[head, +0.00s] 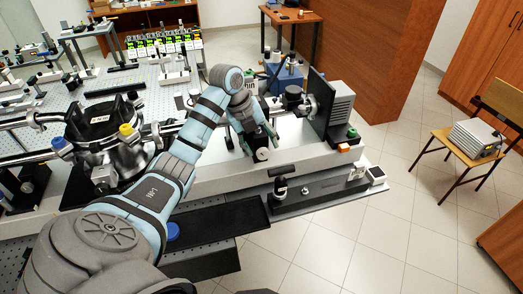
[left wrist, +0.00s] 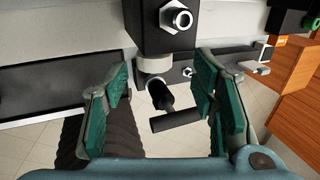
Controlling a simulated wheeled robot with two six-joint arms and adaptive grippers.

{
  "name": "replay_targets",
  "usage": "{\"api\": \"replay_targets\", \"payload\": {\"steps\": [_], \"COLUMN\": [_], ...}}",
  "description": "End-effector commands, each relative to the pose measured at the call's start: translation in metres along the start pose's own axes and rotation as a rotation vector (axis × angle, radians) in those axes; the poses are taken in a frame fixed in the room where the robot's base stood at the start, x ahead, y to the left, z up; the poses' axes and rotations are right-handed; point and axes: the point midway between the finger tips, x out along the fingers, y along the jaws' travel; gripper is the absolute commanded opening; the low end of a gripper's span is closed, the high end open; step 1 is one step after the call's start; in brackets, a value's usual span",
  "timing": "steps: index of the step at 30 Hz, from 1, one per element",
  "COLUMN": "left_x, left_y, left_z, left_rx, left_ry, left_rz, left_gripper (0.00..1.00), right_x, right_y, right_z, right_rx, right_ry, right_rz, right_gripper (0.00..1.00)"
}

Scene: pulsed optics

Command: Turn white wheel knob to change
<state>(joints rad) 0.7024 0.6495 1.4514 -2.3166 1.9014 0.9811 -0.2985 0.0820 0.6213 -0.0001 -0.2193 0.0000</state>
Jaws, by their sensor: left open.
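My left gripper (head: 250,140) reaches down to the front of the long optics unit in the head view. It is open, and in the left wrist view its green-padded fingers (left wrist: 163,95) stand apart, with nothing clasped. A small white round piece (head: 262,154), possibly the white wheel knob, shows beside the gripper in the head view. In the left wrist view a whitish round part (left wrist: 152,66) sits under a black block (left wrist: 165,35), between the fingers. A black T-shaped handle (left wrist: 175,121) projects below it. Whether the fingers touch anything is unclear. My right gripper is not in view.
A black-and-chrome chamber (head: 100,140) stands left of my left arm. A grey finned box (head: 340,103) and dark panel (head: 318,100) stand to the right of the gripper. A lower ledge (head: 315,192) carries small fittings.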

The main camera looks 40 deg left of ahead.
Motion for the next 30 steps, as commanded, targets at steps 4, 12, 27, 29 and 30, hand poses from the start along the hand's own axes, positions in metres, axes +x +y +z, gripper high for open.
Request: {"api": "replay_targets", "payload": {"steps": [4,12,27,29,30], "left_x": [0.029,0.040,0.037,0.037,0.037], "left_y": [0.005,0.006,0.006,0.006,0.006], "left_z": [-0.002,-0.004,-0.003,-0.003,-0.003], "left_rx": [0.001,0.001,0.000,0.000,0.000], "left_ry": [0.001,0.000,-0.001,-0.001,-0.001], "left_rz": [0.000,0.000,0.000,0.000,-0.002], "left_gripper": [0.52,0.52,0.04,0.04,0.04], "right_x": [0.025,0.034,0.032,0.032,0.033], "right_y": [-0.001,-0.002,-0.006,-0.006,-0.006], "right_z": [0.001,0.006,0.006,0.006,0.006], "right_rx": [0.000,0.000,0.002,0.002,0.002], "right_ry": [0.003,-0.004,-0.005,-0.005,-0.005], "right_rz": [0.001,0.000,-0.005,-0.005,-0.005], "right_gripper": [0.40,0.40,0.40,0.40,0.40]}}
